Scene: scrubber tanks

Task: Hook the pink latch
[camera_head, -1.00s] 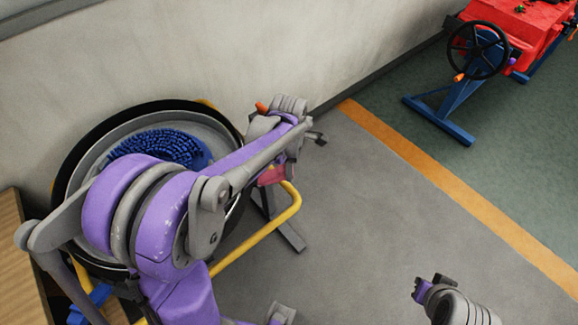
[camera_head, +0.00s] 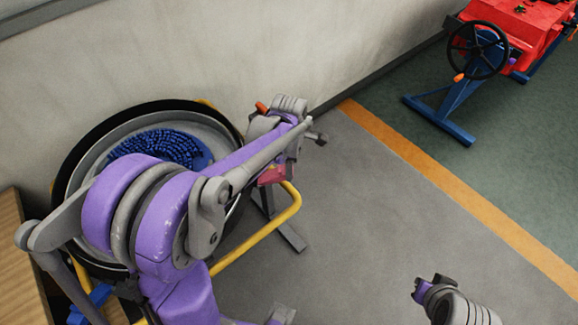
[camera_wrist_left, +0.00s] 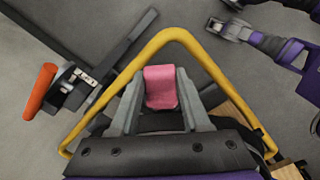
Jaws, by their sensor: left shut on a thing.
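The pink latch (camera_head: 271,175) is on the right side of the round scrubber tank (camera_head: 72,157), just below my left wrist. In the left wrist view the pink latch (camera_wrist_left: 160,88) lies between the two grey fingers of my left gripper (camera_wrist_left: 161,78), which is shut on it. In the head view my left arm hides these fingertips and much of the tank's front and right side. My right gripper (camera_head: 430,287) is at the lower right, empty and away from the tank. It also shows in the left wrist view (camera_wrist_left: 224,16), with its fingertips apart.
A yellow tubular frame (camera_head: 262,240) surrounds the tank's lower side. A blue brush (camera_head: 160,146) lies in the tank. An orange handle (camera_wrist_left: 40,91) is beside the frame. A red machine with a black wheel (camera_head: 478,50) stands far right. The grey floor between is clear.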

